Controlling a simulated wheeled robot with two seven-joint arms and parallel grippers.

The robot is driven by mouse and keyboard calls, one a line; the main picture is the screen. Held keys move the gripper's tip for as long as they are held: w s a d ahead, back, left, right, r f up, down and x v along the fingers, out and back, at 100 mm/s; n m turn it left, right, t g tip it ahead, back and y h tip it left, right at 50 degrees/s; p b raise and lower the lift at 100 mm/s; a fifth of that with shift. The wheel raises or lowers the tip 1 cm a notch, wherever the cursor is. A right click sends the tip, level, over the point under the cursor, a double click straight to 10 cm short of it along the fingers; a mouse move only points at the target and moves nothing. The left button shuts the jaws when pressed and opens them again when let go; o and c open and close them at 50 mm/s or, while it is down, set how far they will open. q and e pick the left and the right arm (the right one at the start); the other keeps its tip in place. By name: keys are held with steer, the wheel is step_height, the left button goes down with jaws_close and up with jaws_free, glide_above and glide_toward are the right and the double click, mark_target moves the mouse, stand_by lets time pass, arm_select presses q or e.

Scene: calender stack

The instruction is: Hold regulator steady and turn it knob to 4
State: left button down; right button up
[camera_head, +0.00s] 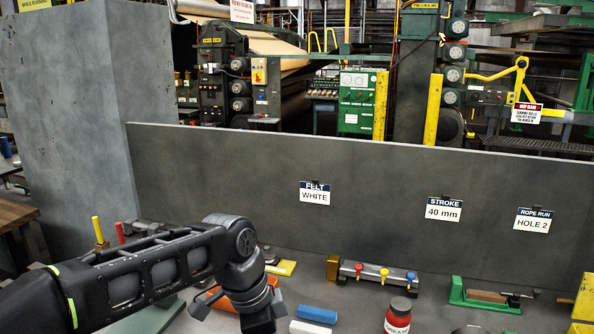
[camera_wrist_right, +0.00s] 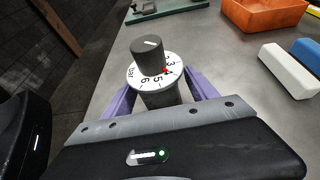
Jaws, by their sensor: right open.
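The regulator (camera_wrist_right: 160,98) stands in the right wrist view, with a dark grey knob (camera_wrist_right: 147,56) above a white dial (camera_wrist_right: 136,80). The dial reads 3, 4, 5, 6 and "bar", with a red mark near the 4. The knob has a white line on its top; I cannot tell which number it points to. My right gripper (camera_wrist_right: 160,82) is open, its purple fingers on either side of the regulator below the dial. Contact is unclear. In the head view my left arm comes in from the left and bends down; its fingers are out of frame. The regulator does not show there.
An orange bin (camera_wrist_right: 265,12), a white block (camera_wrist_right: 287,70) and a blue block (camera_wrist_right: 307,53) lie beyond the regulator. A grey panel (camera_head: 230,175) with signs closes off the back.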

steer(key=shift+d, duration=0.1)
steer(key=v, duration=1.1)
steer(key=shift+d, duration=0.2)
steer(key=shift+s+d+r, duration=0.15)
steer(key=shift+d, duration=0.05)
